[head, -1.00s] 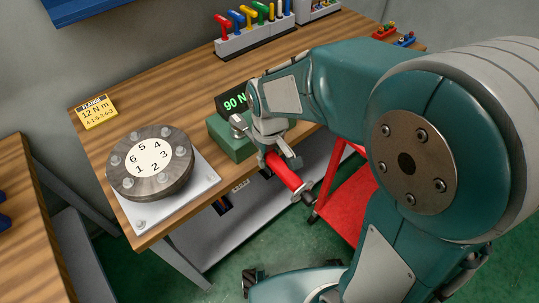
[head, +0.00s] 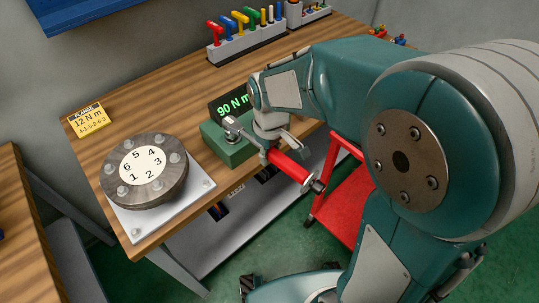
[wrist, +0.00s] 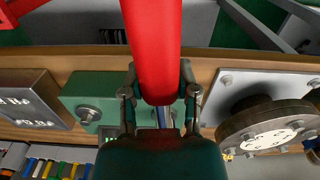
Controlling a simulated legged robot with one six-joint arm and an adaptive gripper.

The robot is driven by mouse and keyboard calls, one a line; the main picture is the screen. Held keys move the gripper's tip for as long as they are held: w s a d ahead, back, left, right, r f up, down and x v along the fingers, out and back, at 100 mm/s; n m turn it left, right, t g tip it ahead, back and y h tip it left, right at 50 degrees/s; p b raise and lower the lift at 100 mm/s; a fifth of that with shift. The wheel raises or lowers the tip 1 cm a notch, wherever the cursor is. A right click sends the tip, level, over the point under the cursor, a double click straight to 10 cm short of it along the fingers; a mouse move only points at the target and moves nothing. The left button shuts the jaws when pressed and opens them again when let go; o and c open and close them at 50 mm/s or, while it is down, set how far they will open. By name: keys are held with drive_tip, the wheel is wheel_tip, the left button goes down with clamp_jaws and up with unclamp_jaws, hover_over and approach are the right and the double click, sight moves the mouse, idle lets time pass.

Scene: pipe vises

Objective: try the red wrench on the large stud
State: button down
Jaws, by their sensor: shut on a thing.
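My gripper (head: 268,153) is shut on the red wrench (head: 290,166) and holds it at the bench's front edge. Its red handle points out over the edge. Its silver head (head: 231,123) reaches over the green block (head: 222,146). In the wrist view, the red handle (wrist: 154,45) runs up from between the fingers (wrist: 160,95); my gripper hides the wrench head. A large stud (wrist: 88,113) on the green block (wrist: 110,90) shows uncovered there, left of the fingers. In the head view, the wrench head overlaps the stud; contact cannot be told.
A round flange (head: 143,172) with numbered bolts sits on a plate at left. A yellow flange card (head: 89,120) and a tool rack (head: 247,42) are farther back. A red cart (head: 343,200) stands below.

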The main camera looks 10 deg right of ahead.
drive_tip(key=shift+r, duration=1.9)
